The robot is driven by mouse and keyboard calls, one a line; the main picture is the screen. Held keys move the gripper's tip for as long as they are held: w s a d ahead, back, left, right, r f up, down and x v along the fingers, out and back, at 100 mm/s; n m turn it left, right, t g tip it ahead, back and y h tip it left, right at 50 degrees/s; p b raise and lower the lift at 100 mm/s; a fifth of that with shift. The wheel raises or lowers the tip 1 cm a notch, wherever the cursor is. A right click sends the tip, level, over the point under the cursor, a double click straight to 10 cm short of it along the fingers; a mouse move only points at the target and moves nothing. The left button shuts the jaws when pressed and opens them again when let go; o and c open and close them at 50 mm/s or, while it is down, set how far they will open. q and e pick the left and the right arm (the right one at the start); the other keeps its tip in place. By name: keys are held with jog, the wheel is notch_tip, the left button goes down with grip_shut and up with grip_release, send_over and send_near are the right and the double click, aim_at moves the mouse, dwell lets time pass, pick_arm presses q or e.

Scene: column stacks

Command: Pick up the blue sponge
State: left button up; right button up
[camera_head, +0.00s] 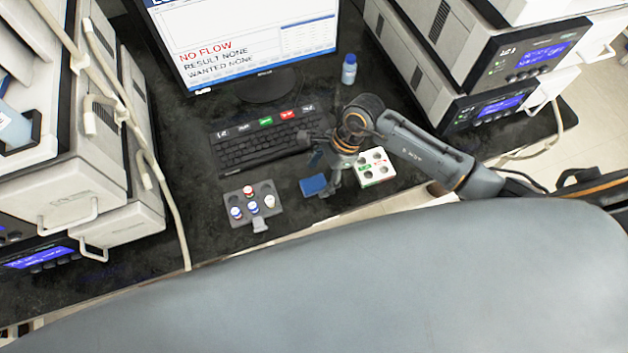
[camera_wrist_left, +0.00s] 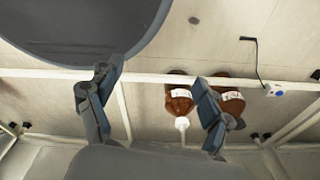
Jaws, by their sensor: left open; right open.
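The blue sponge (camera_head: 313,185) lies flat on the black bench, between the grey vial rack and the white tray. My right gripper (camera_head: 326,180) reaches down beside the sponge, close to its right edge, with its fingers apart. I cannot tell whether a finger touches the sponge. My left gripper (camera_wrist_left: 155,110) shows only in the left wrist view, open and empty, with its two fingers wide apart and away from the bench. The sponge is not in that view.
A grey rack (camera_head: 268,224) with several capped vials stands left of the sponge. A white tray (camera_head: 366,180) with round wells is at its right. A keyboard (camera_head: 250,149) and monitor (camera_head: 250,45) are behind. A small blue bottle (camera_head: 349,70) stands farther back. Instrument stacks flank both sides.

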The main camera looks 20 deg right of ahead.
aim_at(314, 185)
jog(key=shift+x, duration=1.1)
jog(key=shift+a+f, duration=0.15)
jog(key=shift+f, duration=0.05)
jog(key=c, duration=0.9)
pick_arm(q)
jog(key=shift+s+a+r, duration=0.1)
jog(key=shift+s+r, duration=0.05)
jog(key=shift+s, duration=0.35)
jog(key=shift+s+r, duration=0.15)
jog(key=shift+s, duration=0.35)
pick_arm(e)
jog(key=shift+c, duration=0.5)
pick_arm(q)
jog(key=shift+w, duration=0.15)
